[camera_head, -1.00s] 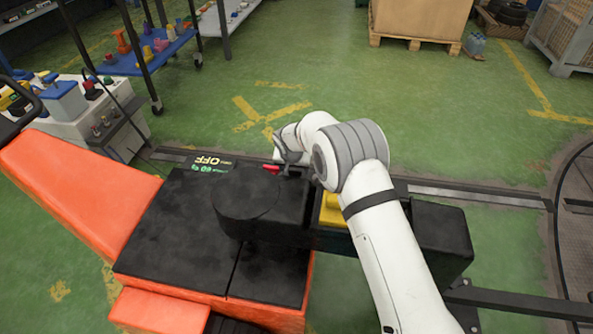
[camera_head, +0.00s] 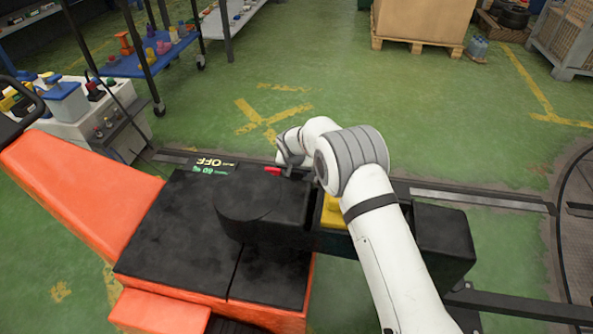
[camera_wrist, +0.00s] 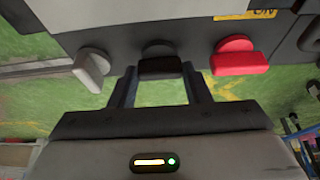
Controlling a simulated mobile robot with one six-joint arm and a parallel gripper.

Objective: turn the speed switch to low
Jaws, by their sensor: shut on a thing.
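In the wrist view three rotary switches stand in a row under a grey panel: a pale grey one (camera_wrist: 92,68), a black one (camera_wrist: 160,64) and a red one (camera_wrist: 238,57). My gripper (camera_wrist: 160,76) is shut on the black switch, with one finger on each side of it. The pale grey and red switches are free on either side. I cannot read a label for the black switch. In the head view my gripper (camera_head: 287,158) is at the far side of the black machine top (camera_head: 165,235), mostly hidden by my wrist, and the red switch (camera_head: 272,170) shows beside it.
A display reading OFF (camera_head: 209,162) is on the machine's far edge. An orange body panel (camera_head: 80,190) lies left. A yellow part (camera_head: 333,212) sits under my arm. A control box (camera_head: 90,125) and blue-shelved cart (camera_head: 150,58) stand at the upper left.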

